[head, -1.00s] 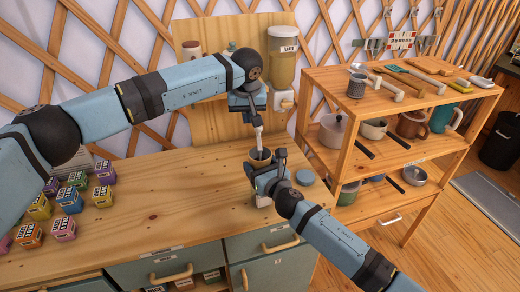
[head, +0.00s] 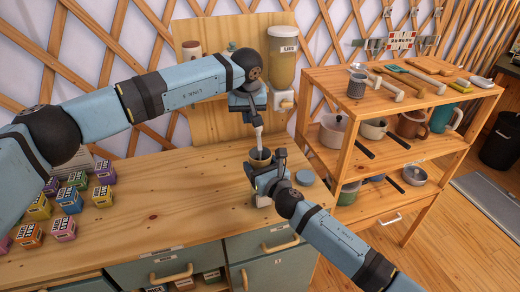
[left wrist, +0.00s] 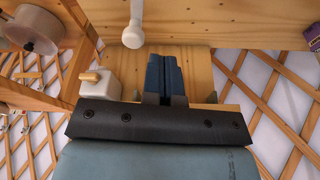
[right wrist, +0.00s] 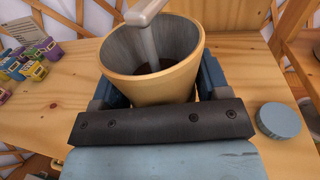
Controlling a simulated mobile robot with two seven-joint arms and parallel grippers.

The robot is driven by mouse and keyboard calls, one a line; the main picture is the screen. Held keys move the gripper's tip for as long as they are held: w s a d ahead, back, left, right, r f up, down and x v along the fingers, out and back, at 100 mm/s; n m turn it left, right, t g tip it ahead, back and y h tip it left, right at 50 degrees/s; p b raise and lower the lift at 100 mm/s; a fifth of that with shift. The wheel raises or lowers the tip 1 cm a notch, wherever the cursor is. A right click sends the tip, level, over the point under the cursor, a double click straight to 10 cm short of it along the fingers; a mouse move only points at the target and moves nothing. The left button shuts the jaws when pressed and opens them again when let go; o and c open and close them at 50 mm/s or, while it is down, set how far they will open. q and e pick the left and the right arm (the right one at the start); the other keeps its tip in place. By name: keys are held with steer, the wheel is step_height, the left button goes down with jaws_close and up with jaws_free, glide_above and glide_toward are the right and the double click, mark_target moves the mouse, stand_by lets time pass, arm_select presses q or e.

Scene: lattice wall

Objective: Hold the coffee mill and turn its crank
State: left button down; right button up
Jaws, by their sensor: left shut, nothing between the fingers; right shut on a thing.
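The coffee mill (head: 260,161) stands on the wooden counter, a tan cup-like body with an open top. It fills the top of the right wrist view (right wrist: 150,88), with the pale crank (right wrist: 149,45) rising from inside. My right gripper (head: 266,172) is shut on the mill, one finger on each side. In the head view the white crank handle (head: 258,128) is just below my left gripper (head: 256,108). In the left wrist view the shut, empty fingers (left wrist: 164,62) are beside the white knob (left wrist: 132,38), apart in the picture; contact cannot be told.
A round blue lid (head: 305,178) lies right of the mill. Several coloured boxes (head: 70,200) stand at the counter's left. A dispenser (head: 282,60) is on the back board. A wooden shelf (head: 400,110) with pots and utensils stands right. The counter's middle is clear.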

arm_select(q)
steer(key=shift+f, duration=0.15)
step_height(320, 180, down, 5)
steer(key=shift+r, duration=0.15)
stand_by(0.7)
